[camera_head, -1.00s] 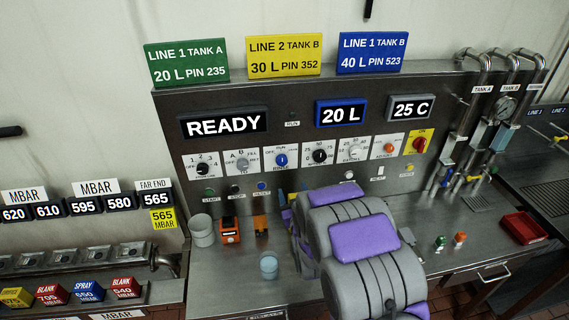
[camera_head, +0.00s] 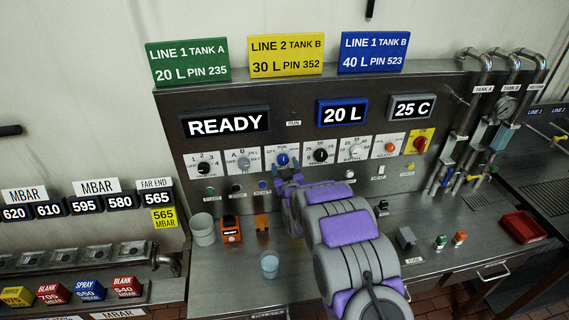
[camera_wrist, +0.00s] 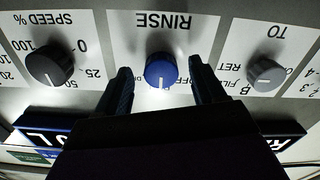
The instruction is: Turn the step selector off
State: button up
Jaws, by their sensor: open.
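A blue round knob (camera_head: 282,160) sits on a white plate in the row of selectors on the steel panel. In the upside-down wrist view, the knob (camera_wrist: 161,70) has RINSE on its plate, and OFF shows partly beside the right finger. Its white pointer line faces down in that view, toward the panel's top. No label reading "step" is legible. My gripper (camera_head: 287,177) is just in front of and below the knob. In the wrist view, its open fingers (camera_wrist: 160,68) are on either side of the knob, with visible gaps; contact is not seen.
A black SPEED % knob (camera_wrist: 48,66) and a grey knob (camera_wrist: 265,74) flank the blue one. A red switch (camera_head: 420,145) is at the panel's right. Small buttons run below. A grey cup (camera_head: 203,228), an orange device (camera_head: 231,229) and a clear cup (camera_head: 269,264) stand on the bench.

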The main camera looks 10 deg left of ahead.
jog(key=shift+w+a+r, duration=0.1)
jog(key=shift+w+a, duration=0.45)
jog(key=shift+w, duration=0.35)
jog(key=shift+d, duration=0.35)
jog(key=shift+c, duration=0.6)
jog(key=shift+a, duration=0.2)
jog(key=c, duration=0.9)
jog(key=shift+c, duration=0.2)
